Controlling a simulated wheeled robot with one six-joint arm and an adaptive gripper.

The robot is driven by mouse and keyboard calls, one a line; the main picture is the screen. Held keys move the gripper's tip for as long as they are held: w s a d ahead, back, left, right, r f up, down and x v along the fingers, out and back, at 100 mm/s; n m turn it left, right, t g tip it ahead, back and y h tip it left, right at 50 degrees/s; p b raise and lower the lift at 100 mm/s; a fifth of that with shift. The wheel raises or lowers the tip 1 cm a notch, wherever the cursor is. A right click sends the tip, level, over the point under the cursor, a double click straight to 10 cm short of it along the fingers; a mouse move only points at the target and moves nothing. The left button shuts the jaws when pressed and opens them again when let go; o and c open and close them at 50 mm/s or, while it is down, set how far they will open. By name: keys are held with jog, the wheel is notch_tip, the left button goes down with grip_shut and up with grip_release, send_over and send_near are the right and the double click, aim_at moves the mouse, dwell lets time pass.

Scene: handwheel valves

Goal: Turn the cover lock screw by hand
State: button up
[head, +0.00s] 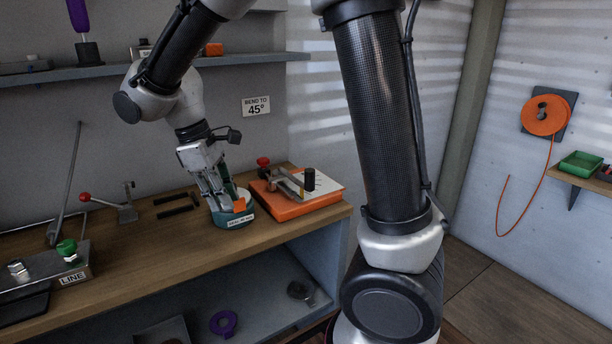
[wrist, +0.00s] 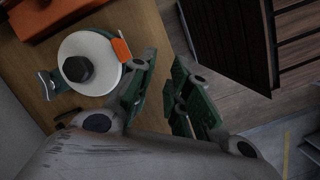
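A teal round housing (head: 235,218) with a label on its front stands on the bench. In the wrist view its pale round top (wrist: 90,48) carries a dark knob (wrist: 77,68), which looks like the cover lock screw, and an orange tab (wrist: 121,49). The tab also shows in the head view (head: 240,205). My gripper (head: 222,203) points down at the housing in the head view and hides the knob there. In the wrist view my gripper (wrist: 163,68) has its green-padded fingers apart, beside the pale top and off the knob. Nothing shows between them.
An orange fixture (head: 300,207) with a metal bar and black cylinder (head: 309,179) stands close right of the housing. A red-knobbed lever (head: 115,206) and a LINE block (head: 70,268) with green cap stand left. Bare bench (head: 150,240) lies in front.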

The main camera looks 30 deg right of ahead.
jog(key=s+d+r+m+t+y, duration=0.1)
jog(key=s+d+r+m, duration=0.2)
jog(key=s+d, duration=0.2)
jog(key=s+d+r+m+t+y, duration=0.1)
jog(key=s+d+r+m, duration=0.2)
jog(key=s+d, duration=0.3)
jog(key=shift+d+r+m+t+y, duration=0.2)
jog(key=shift+d+m+t+y, duration=0.3)
jog(key=shift+d, duration=0.75)
